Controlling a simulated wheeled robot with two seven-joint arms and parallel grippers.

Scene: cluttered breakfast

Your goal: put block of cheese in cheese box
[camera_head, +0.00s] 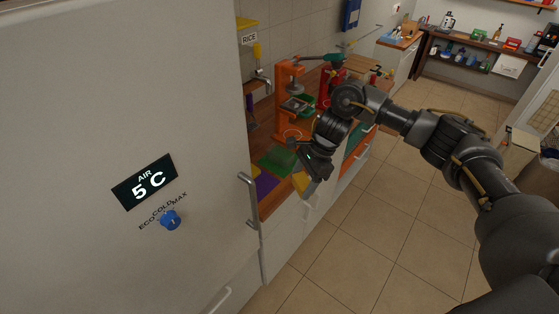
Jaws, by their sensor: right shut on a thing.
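My right gripper (306,172) is low over the front of the wooden counter, at the end of the dark arm from the right. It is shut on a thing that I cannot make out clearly. A yellow piece (299,183) shows right beside its fingers; I cannot tell whether it is the block of cheese or a flat mat on the counter. I cannot make out a cheese box. My left gripper is not in view.
A large white fridge (90,100), with a temperature display (145,183) and door handle (247,199), fills the left. Green (277,160) and purple (265,184) flat pieces lie on the counter near an orange machine (283,85). Tiled floor (385,215) is clear at right.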

